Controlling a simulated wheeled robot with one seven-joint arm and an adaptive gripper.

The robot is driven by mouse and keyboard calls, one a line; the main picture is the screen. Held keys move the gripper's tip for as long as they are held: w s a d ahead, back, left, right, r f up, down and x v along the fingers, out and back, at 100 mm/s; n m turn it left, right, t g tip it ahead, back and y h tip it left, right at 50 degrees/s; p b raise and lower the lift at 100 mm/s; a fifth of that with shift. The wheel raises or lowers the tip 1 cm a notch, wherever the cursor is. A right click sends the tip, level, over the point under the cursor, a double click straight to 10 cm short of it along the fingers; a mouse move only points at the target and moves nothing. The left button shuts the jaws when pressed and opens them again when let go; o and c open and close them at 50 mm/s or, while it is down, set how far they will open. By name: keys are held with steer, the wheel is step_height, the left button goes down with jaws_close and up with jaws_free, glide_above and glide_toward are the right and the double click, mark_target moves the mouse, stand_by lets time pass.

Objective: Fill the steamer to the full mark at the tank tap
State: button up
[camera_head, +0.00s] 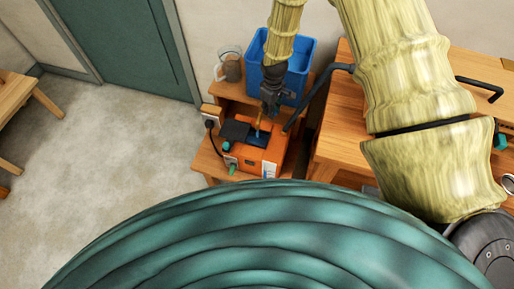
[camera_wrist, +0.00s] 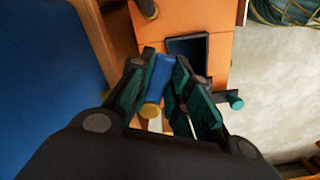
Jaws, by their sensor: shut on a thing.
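An orange box-shaped appliance (camera_head: 262,155), which looks like the steamer, stands on a small wooden stand, with a dark flap (camera_head: 235,131) on top. The wrist view shows its orange body (camera_wrist: 195,18) with a dark rectangular opening (camera_wrist: 187,50). My gripper (camera_head: 268,110) is above the appliance in the head view. In the wrist view my gripper (camera_wrist: 166,85) is shut on a small blue piece (camera_wrist: 162,68) with a yellow end (camera_wrist: 152,110). I cannot tell whether this piece touches the appliance. I cannot clearly identify the tank tap; a small teal fitting (camera_head: 500,141) shows at the right edge.
A blue bin (camera_head: 298,75) stands close behind my gripper; a glass jug (camera_head: 230,66) is left of it. A black plug (camera_head: 209,124) with a cord sits beside the appliance. A wooden table (camera_head: 330,130) stands right.

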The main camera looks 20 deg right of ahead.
steer(key=shift+s, duration=0.15)
steer(key=a+m, duration=0.1)
steer(key=m, duration=0.2)
steer(key=a+m, duration=0.2)
steer(key=m, duration=0.2)
steer(key=a+m, duration=0.1)
steer(key=m, duration=0.3)
steer(key=shift+w+a+r+p, duration=0.1)
steer(key=shift+w+a+p, duration=0.05)
steer(key=shift+w+p, duration=0.2)
steer(key=shift+o, duration=0.2)
steer(key=shift+a+m, duration=0.4)
steer(key=shift+m, duration=0.8)
steer(key=o, duration=0.8)
steer(key=shift+a, duration=0.1)
steer(key=shift+o, duration=0.2)
